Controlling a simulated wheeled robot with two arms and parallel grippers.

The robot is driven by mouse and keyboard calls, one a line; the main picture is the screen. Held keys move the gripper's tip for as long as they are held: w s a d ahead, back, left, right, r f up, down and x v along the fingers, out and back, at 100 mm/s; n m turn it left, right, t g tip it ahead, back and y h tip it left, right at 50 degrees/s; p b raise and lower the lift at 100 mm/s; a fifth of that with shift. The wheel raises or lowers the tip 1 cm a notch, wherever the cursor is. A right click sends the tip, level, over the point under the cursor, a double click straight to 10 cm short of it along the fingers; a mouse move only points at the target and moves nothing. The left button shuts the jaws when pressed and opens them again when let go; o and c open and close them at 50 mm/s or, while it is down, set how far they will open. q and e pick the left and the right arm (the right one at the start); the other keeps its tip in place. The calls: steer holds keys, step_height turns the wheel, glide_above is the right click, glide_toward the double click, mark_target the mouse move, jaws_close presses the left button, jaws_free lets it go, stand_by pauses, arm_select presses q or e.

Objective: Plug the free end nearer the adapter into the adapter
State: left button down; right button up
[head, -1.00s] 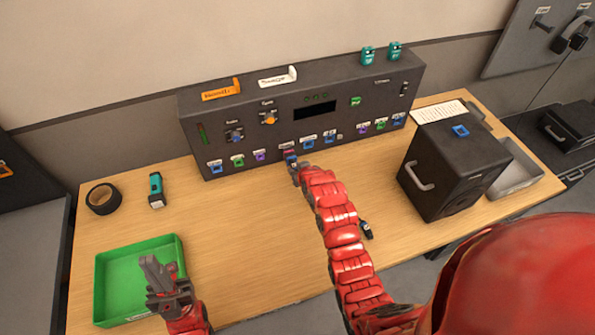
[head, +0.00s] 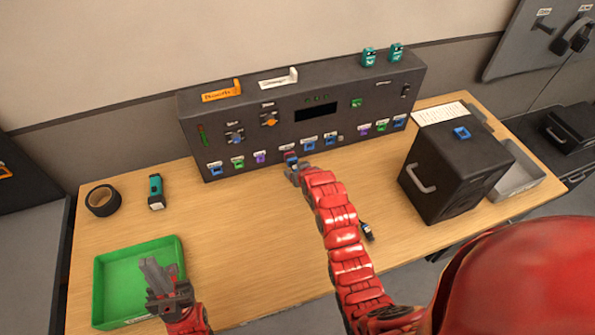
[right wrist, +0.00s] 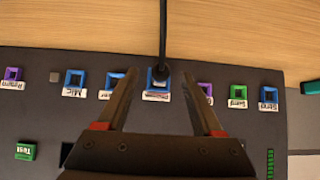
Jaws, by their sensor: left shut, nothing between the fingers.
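A black plug (right wrist: 160,82) on a black cable (right wrist: 163,30) sits at a blue socket (right wrist: 158,73) on the dark panel; how deep it is seated I cannot tell. My right gripper (right wrist: 161,74) is open, its fingers on either side of the plug and apart from it. In the head view my right gripper (head: 293,172) is close to the panel's front. A dark plug with a blue part (head: 366,230) lies on the table beside my right arm. My left gripper (head: 151,265) is shut and empty above the green tray. Which part is the adapter I cannot tell.
The dark panel (head: 245,115) has a row of coloured sockets. A black speaker (head: 440,185) with a blue socket (head: 461,133) stands at right. A green tray (head: 105,285), black tape roll (head: 103,200) and teal torch (head: 156,192) are at left. The table's middle left is clear.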

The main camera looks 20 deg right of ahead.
steer(key=shift+s+r, duration=0.1)
steer(key=shift+s, duration=0.1)
steer(key=shift+s+r+b, duration=0.25)
steer(key=shift+s+b, duration=0.1)
steer(key=p+v, duration=0.3)
steer(key=v, duration=1.3)
steer(key=shift+r, duration=0.2)
